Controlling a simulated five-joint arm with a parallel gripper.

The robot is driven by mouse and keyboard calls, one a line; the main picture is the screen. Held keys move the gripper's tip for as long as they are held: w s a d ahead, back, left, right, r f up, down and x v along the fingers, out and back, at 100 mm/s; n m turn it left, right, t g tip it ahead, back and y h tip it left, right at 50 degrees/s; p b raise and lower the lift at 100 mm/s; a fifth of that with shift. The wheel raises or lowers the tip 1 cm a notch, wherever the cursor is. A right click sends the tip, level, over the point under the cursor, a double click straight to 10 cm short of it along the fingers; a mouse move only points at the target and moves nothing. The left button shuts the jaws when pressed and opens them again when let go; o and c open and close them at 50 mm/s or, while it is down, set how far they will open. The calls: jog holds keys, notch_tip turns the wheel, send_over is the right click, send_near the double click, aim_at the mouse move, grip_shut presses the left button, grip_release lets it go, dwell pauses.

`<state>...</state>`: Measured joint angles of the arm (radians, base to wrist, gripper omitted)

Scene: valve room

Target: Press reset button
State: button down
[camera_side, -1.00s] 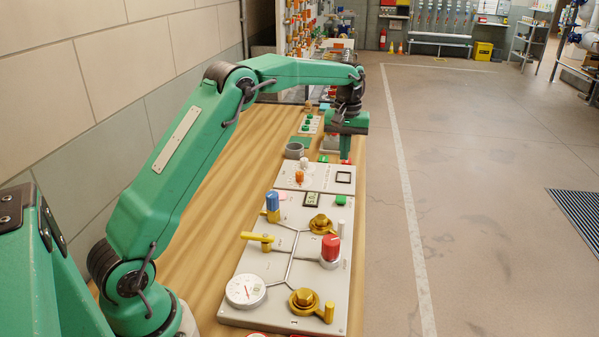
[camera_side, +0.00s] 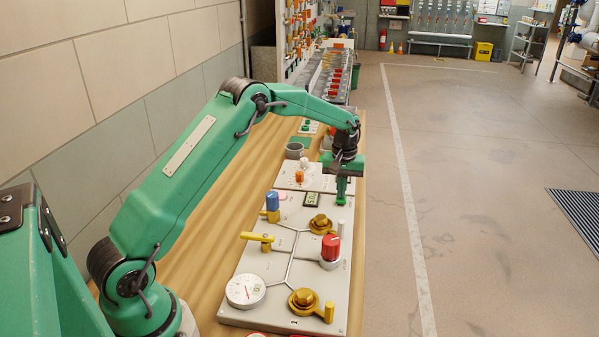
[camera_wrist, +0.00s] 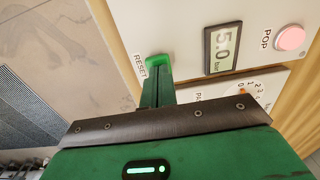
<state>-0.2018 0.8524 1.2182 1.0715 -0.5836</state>
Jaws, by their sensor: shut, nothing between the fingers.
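The green reset button (camera_wrist: 158,59) sits on the pale panel next to the printed word RESET in the wrist view. My gripper (camera_wrist: 157,74) is shut and empty, its green fingers pointing down at the button and overlapping its near side. In the side view my gripper (camera_side: 341,197) stands upright over the right edge of the panel (camera_side: 322,222), its tips at the button's place. The green tips and green button merge there. I cannot tell whether they touch or whether the button is pushed in.
A small display (camera_wrist: 222,48) reading 5.0 and a pink POP button (camera_wrist: 290,38) lie beside the reset button. On the panel stand a red knob (camera_side: 331,247), yellow valves (camera_side: 303,300), a blue handle (camera_side: 272,201) and a white gauge (camera_side: 245,290). Open floor lies right of the bench.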

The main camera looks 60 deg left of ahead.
jog(key=shift+f, duration=0.15)
jog(key=shift+f, duration=1.15)
jog(key=shift+r, duration=0.15)
notch_tip(320, 180, up, 15)
jog(key=shift+w+r, duration=0.15)
jog(key=shift+w, duration=0.1)
dwell(0.7)
